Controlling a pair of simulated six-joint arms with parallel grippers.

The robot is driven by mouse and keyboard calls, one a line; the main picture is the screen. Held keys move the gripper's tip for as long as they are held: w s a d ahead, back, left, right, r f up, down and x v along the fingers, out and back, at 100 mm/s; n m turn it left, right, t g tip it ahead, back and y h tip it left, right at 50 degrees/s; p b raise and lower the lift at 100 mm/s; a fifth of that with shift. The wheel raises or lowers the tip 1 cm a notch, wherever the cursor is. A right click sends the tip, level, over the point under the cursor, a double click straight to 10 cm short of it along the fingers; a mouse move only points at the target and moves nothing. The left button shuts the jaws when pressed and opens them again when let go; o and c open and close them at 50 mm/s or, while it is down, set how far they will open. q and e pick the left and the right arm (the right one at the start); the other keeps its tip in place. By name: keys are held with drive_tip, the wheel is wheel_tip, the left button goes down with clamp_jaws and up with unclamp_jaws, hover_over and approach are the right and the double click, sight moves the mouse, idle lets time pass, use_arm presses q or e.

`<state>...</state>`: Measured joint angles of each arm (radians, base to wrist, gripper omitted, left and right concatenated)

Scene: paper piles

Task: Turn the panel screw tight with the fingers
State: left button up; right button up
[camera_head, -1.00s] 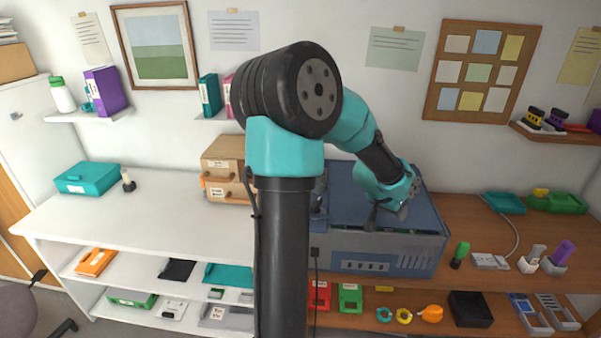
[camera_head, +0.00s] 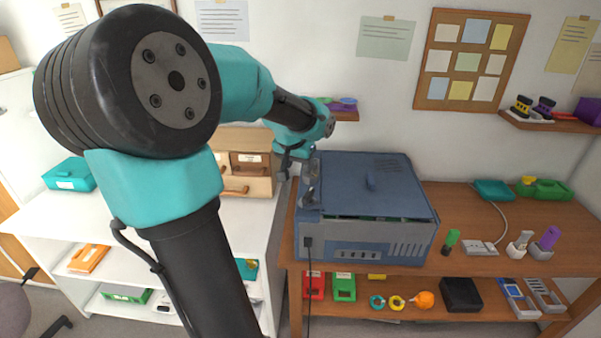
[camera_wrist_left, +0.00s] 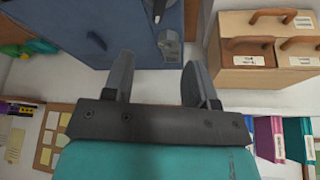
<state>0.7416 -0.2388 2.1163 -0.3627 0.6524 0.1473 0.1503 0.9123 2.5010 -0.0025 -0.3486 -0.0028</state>
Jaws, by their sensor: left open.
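The blue equipment case (camera_head: 375,190) stands on the wooden bench, and its lid looks slightly raised above a thin gap at the front. Grey metal fittings (camera_head: 309,188) sit on its left side; they also show in the left wrist view (camera_wrist_left: 168,42). I cannot tell which part of them is the panel screw. My left gripper (camera_head: 287,166) is above and left of the case, near these fittings. In the left wrist view its two fingers (camera_wrist_left: 155,70) are apart with nothing between them, and the fittings are beyond the gap. My right gripper is not in view.
A wooden drawer box (camera_head: 247,163) stands close by, left of the case. A black cable (camera_head: 309,275) hangs from the case front. A green-capped item (camera_head: 450,241) and a power strip (camera_head: 480,247) lie to its right. The bench between case and strip is partly clear.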

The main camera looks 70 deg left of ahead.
sight(307, 195)
use_arm(q)
drive_tip(key=x, duration=1.7)
drive_tip(key=shift+f, duration=0.2)
clamp_jaws()
